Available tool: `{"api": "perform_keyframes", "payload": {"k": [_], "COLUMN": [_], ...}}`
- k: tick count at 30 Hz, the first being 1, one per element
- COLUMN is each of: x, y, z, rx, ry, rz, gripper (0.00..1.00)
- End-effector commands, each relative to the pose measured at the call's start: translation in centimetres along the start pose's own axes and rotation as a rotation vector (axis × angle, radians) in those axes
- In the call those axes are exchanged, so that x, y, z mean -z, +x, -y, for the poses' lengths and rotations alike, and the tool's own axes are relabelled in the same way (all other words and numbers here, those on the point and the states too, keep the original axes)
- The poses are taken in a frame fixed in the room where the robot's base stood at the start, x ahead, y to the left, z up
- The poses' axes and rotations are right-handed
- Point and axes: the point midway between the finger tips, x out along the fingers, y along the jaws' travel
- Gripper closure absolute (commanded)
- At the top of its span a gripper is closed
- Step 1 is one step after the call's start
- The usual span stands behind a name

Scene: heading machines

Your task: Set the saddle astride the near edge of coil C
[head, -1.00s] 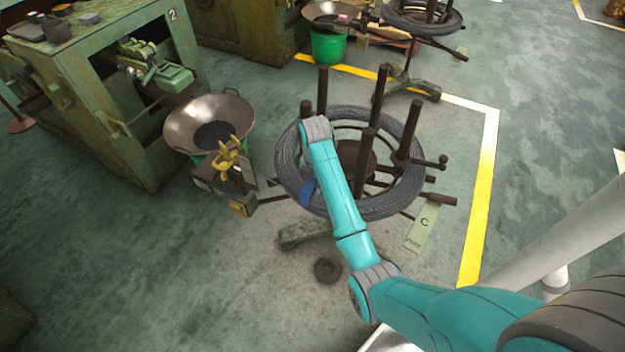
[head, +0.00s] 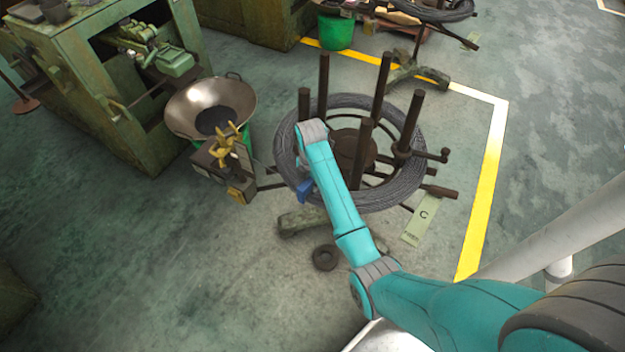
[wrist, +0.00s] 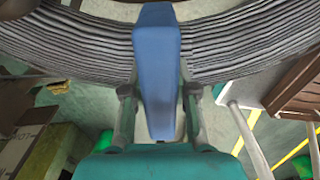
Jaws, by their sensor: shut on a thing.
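Coil C (head: 400,188) is a ring of grey wire lying on a stand with dark upright posts; a green tag marked C (head: 421,216) hangs by it. The blue saddle (head: 305,190) shows at the near left edge of the coil in the head view, partly behind my arm. In the wrist view the saddle (wrist: 157,75) is between the two fingers of my gripper (wrist: 160,105), shut on it. Its far end overlaps the wire band (wrist: 225,45) in the picture. I cannot tell whether it touches the wire. My gripper is hidden behind my arm in the head view.
A yellow device (head: 228,145) on a small box stands left of the coil, near a metal pan (head: 190,100) with dark contents. A green machine (head: 110,90) is behind it. A dark ring (head: 325,257) lies on the floor before the stand.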

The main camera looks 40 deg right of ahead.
Motion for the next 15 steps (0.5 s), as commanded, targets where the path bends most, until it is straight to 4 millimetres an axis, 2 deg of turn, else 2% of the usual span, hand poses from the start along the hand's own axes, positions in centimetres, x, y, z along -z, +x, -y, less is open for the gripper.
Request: {"api": "perform_keyframes", "payload": {"k": [1,9,10,12,13,15], "x": [0.11,0.18,0.18,0.18,0.19,0.18], "y": [0.5,0.79,0.81,0.84,0.85,0.83], "z": [0.13,0.22,0.23,0.26,0.28,0.29], "rx": [0.003,0.005,0.005,0.005,0.006,0.006], "ry": [0.0,0.0,0.0,0.0,0.0,0.0], "rz": [-0.001,-0.002,-0.002,-0.003,-0.003,-0.003], "gripper": [1.0,1.0,0.65,0.47,0.43,0.43]}}
